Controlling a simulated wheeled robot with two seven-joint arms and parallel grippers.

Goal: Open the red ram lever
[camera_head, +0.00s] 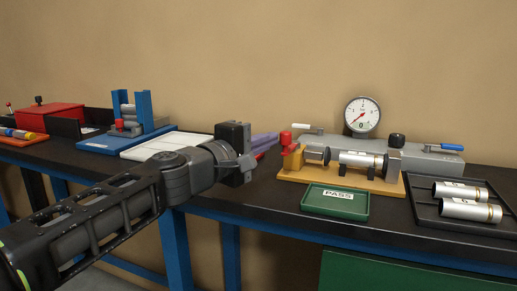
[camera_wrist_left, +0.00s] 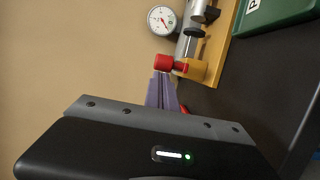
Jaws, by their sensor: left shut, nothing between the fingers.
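The red ram lever (camera_head: 286,139) stands upright at the left end of the wooden-based test fixture (camera_head: 345,187), its red knob on top. In the left wrist view the red knob (camera_wrist_left: 163,62) shows just past my fingertips, beside the yellow-brown base. My left gripper (camera_head: 274,139) is shut and empty, its purple-grey fingers pointing right towards the lever. A silver cylinder (camera_head: 360,159) lies in the fixture. My right gripper is not in view.
A dial gauge (camera_head: 362,115) stands behind the fixture, with a white-handled lever (camera_head: 301,126) and a blue-handled lever (camera_head: 446,147). A green PASS tray (camera_head: 335,213) lies in front. A black tray (camera_head: 425,211) with silver cylinders is at right. White panels (camera_head: 140,151) lie left.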

